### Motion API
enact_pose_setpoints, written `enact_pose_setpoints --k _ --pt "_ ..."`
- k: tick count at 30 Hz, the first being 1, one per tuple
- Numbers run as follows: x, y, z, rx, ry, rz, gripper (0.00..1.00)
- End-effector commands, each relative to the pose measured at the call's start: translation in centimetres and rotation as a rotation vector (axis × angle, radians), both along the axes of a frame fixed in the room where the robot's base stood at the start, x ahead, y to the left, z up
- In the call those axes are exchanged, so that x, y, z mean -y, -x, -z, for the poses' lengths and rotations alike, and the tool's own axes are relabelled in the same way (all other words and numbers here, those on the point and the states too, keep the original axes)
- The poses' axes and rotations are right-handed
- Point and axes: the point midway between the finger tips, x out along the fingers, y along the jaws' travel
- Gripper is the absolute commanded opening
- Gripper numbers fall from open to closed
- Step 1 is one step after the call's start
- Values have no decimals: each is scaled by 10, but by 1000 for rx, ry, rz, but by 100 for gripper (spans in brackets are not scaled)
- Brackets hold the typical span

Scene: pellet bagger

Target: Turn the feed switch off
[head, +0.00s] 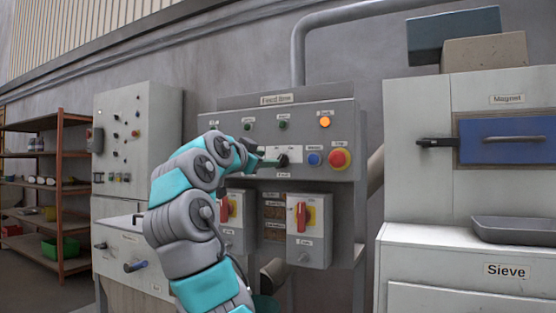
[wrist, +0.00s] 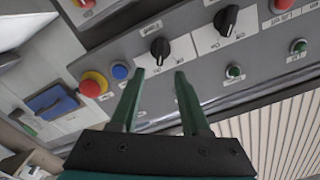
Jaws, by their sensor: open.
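The feed switch (head: 282,160) is a black rotary knob on the grey control panel (head: 345,115), above a small label that seems to read Feed. In the wrist view the black knob (wrist: 160,47) stands just beyond and between my fingertips, apart from them. My gripper (head: 265,162) is at the panel, just left of the knob in the head view. In the wrist view its two green fingers (wrist: 160,75) are spread with nothing between them. My arm hides part of the panel's left side.
A blue button (head: 314,159) and a red mushroom button (head: 339,159) sit right of the knob. A second black knob (wrist: 226,18) is nearby in the wrist view. An orange lamp (head: 325,122) glows above. Boxes with red switches (head: 302,217) are below.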

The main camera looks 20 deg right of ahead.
Motion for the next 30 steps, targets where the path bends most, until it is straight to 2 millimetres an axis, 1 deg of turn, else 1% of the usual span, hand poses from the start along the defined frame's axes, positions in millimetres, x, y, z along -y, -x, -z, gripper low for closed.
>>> enact_pose_setpoints --k 5,12,18,21,26,27,30 --pt "10 -9 0 -4 0 1 46" --pt "39 -31 0 -7 -1 2 46" --pt "57 -45 0 -5 0 0 46" --pt "60 -48 0 -4 -1 -1 46" --pt "60 -48 1 -4 0 0 46" --pt "60 -48 1 -4 0 0 45" --pt "60 -48 1 -4 0 0 34"
